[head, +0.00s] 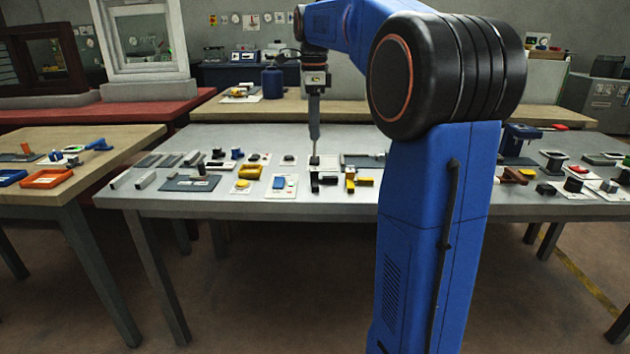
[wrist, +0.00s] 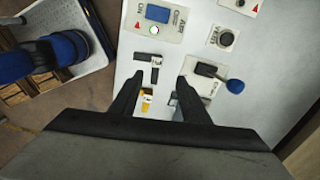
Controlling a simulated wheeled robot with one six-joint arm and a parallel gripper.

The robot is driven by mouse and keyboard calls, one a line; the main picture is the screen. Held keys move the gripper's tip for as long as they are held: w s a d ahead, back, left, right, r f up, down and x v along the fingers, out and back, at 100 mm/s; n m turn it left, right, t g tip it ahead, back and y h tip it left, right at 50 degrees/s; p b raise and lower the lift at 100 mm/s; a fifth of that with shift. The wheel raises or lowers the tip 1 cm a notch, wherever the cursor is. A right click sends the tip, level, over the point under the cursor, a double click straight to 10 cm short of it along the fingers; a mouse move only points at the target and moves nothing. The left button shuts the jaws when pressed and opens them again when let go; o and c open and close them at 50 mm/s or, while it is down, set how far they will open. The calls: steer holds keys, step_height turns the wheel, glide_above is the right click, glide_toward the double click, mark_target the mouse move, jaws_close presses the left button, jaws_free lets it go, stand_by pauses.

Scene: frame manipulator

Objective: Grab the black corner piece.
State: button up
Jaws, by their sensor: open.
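The black corner piece (wrist: 154,62) is a small dark L shape lying flat on the grey table, seen in the wrist view. It lies just beyond and between my fingertips, nearer the left finger. In the head view a dark piece (head: 326,181) lies on the table close under my gripper (head: 314,158). My gripper also shows in the wrist view (wrist: 160,77), with its two fingers spread apart and nothing held between them. It points down above the table; the exact height is hard to tell.
A yellow piece (head: 358,182) lies right beside the black one; it is partly seen in the wrist view (wrist: 147,96). A plate with a blue block (wrist: 158,14), a black round button (wrist: 226,38) and a blue-ended lever (wrist: 235,86) surround the spot.

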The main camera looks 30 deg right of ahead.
glide_above(314, 169)
steer(key=f, duration=0.6)
steer(key=shift+w+d+f, duration=0.1)
steer(key=shift+w+f, duration=0.05)
steer(key=shift+w, duration=0.1)
steer(key=f, duration=0.4)
steer(key=shift+s, duration=0.35)
steer(key=shift+f, duration=0.55)
steer(key=shift+c, duration=0.3)
jaws_close()
